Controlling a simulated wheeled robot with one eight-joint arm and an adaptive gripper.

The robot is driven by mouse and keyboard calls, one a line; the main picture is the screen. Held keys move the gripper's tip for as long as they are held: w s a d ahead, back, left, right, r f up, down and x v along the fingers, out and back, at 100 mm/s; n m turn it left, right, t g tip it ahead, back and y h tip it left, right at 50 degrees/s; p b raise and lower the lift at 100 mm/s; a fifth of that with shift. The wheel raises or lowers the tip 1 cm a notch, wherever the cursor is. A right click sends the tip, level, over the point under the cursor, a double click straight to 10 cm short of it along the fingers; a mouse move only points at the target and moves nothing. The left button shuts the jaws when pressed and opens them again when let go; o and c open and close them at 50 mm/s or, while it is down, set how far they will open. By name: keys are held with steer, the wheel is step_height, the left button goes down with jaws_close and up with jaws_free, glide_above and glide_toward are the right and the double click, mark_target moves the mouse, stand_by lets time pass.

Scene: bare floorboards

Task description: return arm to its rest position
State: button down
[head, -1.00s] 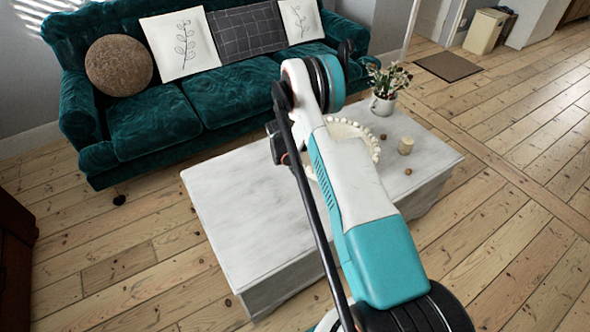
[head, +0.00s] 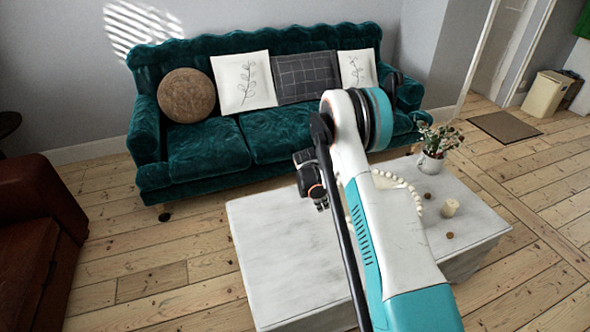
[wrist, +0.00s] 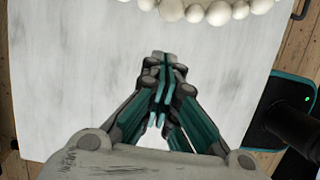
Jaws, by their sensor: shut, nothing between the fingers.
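My gripper (wrist: 163,118) shows in the wrist view with its teal fingers together and nothing between them. It is above the white coffee table (wrist: 75,70), pointing down at it. In the head view my arm reaches up over the table (head: 285,260), and its upper links cover part of the tabletop. The gripper's fingertips are not clear in the head view. A string of white beads (wrist: 205,10) lies at the top edge of the wrist view.
On the table's right side stand a potted plant (head: 432,150) and a cream candle (head: 450,207). A green sofa (head: 205,150) is behind the table. A brown leather seat (head: 35,235) is at the left. Bare floor (head: 140,260) lies left of the table.

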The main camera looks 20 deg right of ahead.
steer(key=s+a+r+m+t+y, duration=0.15)
steer(key=s+a+r+m, duration=0.3)
steer(key=r, duration=1.15)
steer(key=s+a+r+m+t, duration=0.2)
steer(key=s+a+r+m, duration=0.25)
steer(key=r, duration=1.15)
steer(key=s+a+r+m+t, duration=0.1)
steer(key=s+a+r+m, duration=0.1)
steer(key=s, duration=0.6)
steer(key=s+a+r+m+t+y, duration=0.1)
steer(key=s+a+r+m, duration=0.1)
steer(key=s, duration=0.6)
steer(key=s+a+r+m+t+y, duration=0.1)
steer(key=s+a+r+m, duration=0.2)
steer(key=s, duration=0.6)
steer(key=shift+a+m+t, duration=0.35)
steer(key=shift+a+m, duration=0.45)
steer(key=shift+m, duration=0.1)
